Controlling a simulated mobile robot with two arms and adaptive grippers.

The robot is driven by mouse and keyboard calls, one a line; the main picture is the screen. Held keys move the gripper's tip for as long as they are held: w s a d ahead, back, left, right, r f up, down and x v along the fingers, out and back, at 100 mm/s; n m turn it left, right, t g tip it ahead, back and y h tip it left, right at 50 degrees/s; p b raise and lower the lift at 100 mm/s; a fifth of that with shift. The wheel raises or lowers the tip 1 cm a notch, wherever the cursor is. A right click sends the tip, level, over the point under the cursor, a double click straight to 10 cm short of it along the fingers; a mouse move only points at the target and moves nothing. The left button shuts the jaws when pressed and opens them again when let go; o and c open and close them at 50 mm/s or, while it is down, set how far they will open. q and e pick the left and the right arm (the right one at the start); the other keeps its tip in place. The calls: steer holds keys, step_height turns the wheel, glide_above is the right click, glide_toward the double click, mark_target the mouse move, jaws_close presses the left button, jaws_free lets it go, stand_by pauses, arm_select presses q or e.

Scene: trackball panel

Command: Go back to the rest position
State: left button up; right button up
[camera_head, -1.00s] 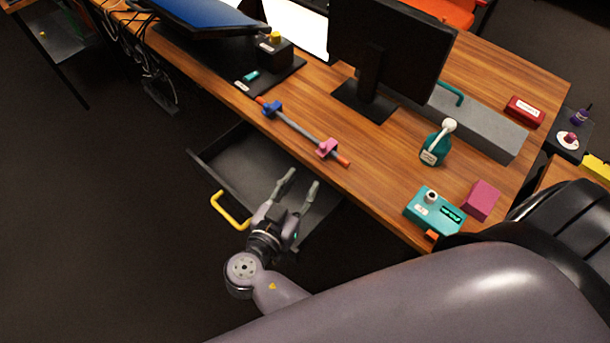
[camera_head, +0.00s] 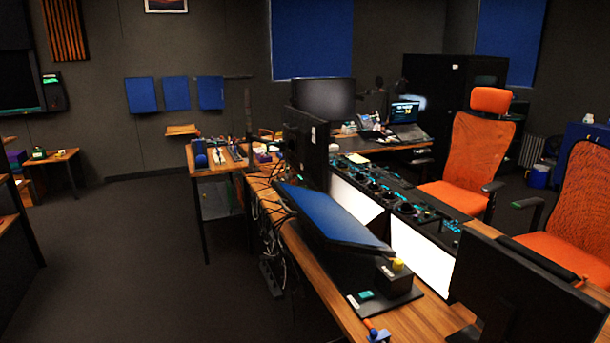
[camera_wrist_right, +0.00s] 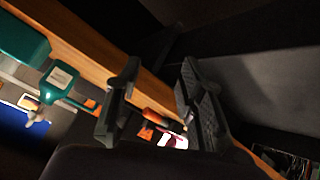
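My right gripper (camera_wrist_right: 159,70) shows in the right wrist view. Its two dark fingers stand apart with nothing held between them. A wooden desk edge (camera_wrist_right: 85,50) runs diagonally behind the fingers, and a red and orange object (camera_wrist_right: 158,120) shows farther back through the gap. Neither gripper is in the head view, and my left gripper is not seen in any view.
In the head view a long wooden desk (camera_head: 335,303) carries a blue tilted panel (camera_head: 335,218), a black box with a yellow knob (camera_head: 396,280) and a dark monitor (camera_head: 520,295). Orange chairs (camera_head: 465,160) stand behind. Floor at left (camera_head: 130,260) is open. A teal labelled bottle (camera_wrist_right: 58,84) shows in the wrist view.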

steer(key=s+a+r+n+g+y, duration=0.1)
steer(key=s+a+r+n+y, duration=0.1)
steer(key=s+n+y, duration=0.55)
step_height(320, 180, down, 25)
steer(key=n+g, duration=0.1)
steer(key=g, duration=0.1)
steer(key=s+d+f, duration=0.3)
steer(key=s+f, duration=1.3)
steer(key=s, duration=0.1)
steer(key=shift+s+f+g, duration=0.25)
steer(key=shift+s+g, duration=0.05)
steer(key=shift+g, duration=0.1)
steer(key=shift+s+d, duration=0.1)
